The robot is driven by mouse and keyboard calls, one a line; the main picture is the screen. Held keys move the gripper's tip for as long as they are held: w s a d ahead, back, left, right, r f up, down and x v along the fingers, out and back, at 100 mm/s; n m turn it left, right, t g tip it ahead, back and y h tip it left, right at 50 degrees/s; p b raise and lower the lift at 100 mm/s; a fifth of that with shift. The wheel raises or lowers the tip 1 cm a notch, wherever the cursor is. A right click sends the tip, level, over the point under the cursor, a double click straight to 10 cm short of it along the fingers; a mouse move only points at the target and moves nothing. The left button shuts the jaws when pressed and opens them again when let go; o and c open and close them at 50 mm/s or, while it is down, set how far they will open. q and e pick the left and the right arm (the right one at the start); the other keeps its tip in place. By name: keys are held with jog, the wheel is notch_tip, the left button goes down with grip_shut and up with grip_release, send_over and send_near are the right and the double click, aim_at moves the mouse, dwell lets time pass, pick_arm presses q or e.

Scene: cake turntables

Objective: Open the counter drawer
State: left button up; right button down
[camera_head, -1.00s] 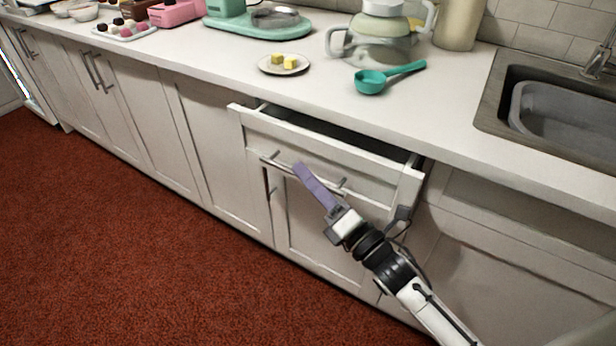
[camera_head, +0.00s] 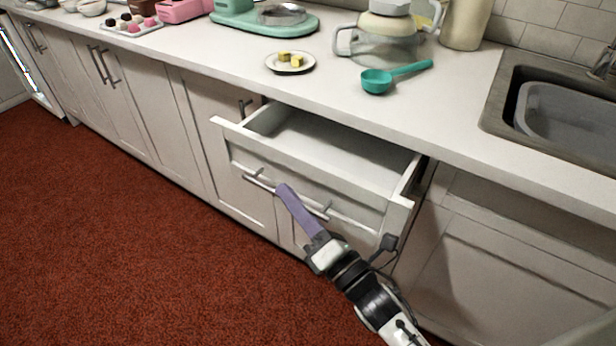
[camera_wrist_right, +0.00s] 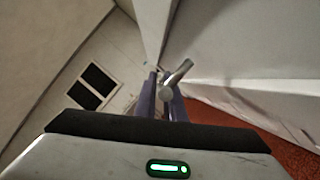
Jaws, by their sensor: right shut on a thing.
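The counter drawer (camera_head: 340,140) is pulled well out below the countertop, and its pale inside looks empty. Its metal bar handle (camera_head: 262,183) runs across the front panel. My right gripper (camera_head: 284,190) is shut on the handle near its middle, with purple fingers reaching up from the lower right. In the right wrist view the handle (camera_wrist_right: 178,76) passes between the two purple fingers (camera_wrist_right: 162,98). My left gripper is not in view.
The white countertop (camera_head: 440,115) holds a plate (camera_head: 277,66) with yellow pieces, a teal ladle (camera_head: 378,80) and a glass pitcher (camera_head: 385,45). A sink (camera_head: 560,115) is at right. Red carpet (camera_head: 130,240) in front is clear.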

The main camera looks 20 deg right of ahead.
jog(key=shift+s+a, duration=0.7)
jog(key=shift+a, duration=0.2)
jog(key=c, duration=2.2)
grip_release()
jog(key=shift+o, duration=0.4)
jog(key=shift+d, duration=0.1)
jog(key=v, duration=1)
jog(key=shift+o, duration=0.2)
jog(key=shift+s+f, duration=0.1)
